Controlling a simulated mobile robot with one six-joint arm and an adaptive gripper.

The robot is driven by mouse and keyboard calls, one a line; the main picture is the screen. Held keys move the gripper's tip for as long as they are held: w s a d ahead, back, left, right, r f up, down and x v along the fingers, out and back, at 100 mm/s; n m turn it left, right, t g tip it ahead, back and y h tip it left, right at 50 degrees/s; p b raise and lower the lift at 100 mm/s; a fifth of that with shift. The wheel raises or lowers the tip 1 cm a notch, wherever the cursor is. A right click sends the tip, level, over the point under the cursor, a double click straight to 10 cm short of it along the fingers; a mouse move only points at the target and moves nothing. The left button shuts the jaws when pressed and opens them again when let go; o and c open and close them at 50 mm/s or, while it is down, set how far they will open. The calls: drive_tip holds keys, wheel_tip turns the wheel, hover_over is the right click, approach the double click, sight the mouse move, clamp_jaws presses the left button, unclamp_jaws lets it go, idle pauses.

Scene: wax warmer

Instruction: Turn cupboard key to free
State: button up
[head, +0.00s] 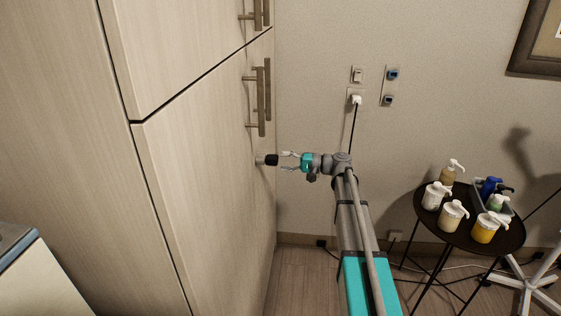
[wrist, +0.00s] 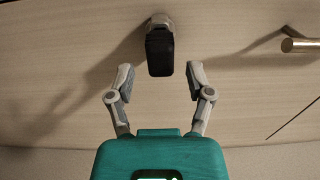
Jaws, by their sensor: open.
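The cupboard key (head: 271,160) has a black head on a grey metal lock barrel and sticks out of the pale wood cupboard door, below the long bar handles. In the wrist view the black key head (wrist: 160,53) hangs at the top centre, in front of the barrel. My gripper (head: 288,160) is open just to the right of the key in the head view. In the wrist view my gripper (wrist: 160,82) has one finger on each side, with the key head between and slightly beyond the tips. No contact with the key shows.
Bar handles (head: 264,97) stand out from the cupboard doors (head: 205,170) above the key. One handle (wrist: 300,45) shows at the right of the wrist view. A black round table (head: 462,238) with pump bottles stands at the right. The wall beside the cupboard has sockets and a plugged cable (head: 355,100).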

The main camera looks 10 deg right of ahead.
sight(276, 160)
drive_tip(key=shift+x, duration=1.4)
drive_tip(key=shift+w+a, duration=0.2)
drive_tip(key=shift+w, duration=0.05)
